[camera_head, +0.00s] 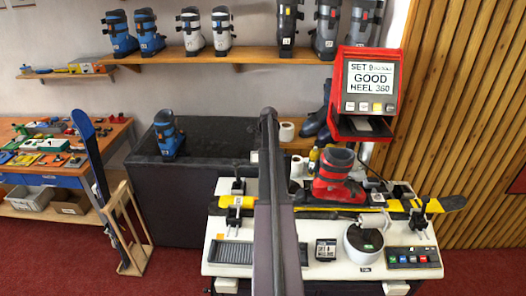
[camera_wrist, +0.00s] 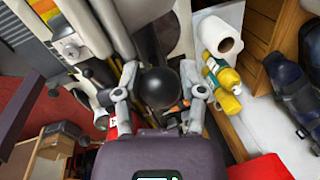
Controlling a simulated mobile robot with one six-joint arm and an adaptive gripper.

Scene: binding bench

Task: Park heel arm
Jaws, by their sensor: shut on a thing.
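In the wrist view my gripper (camera_wrist: 158,78) has its two fingers on either side of a round black knob (camera_wrist: 160,92), which I take to be the heel arm's handle. It is shut on this knob. The rest of the heel arm cannot be made out clearly. In the head view my own arm stands in front of the bench's left part and the gripper is hidden. A red boot (camera_head: 338,178) stands on a black and yellow ski (camera_head: 434,205) clamped along the white bench (camera_head: 226,252).
Yellow bottles (camera_wrist: 222,78) and a white roll (camera_wrist: 222,38) stand close to the right finger. A dark bin (camera_head: 160,205) holding a blue boot (camera_head: 168,135) is left of the bench. Red floor is clear at front left.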

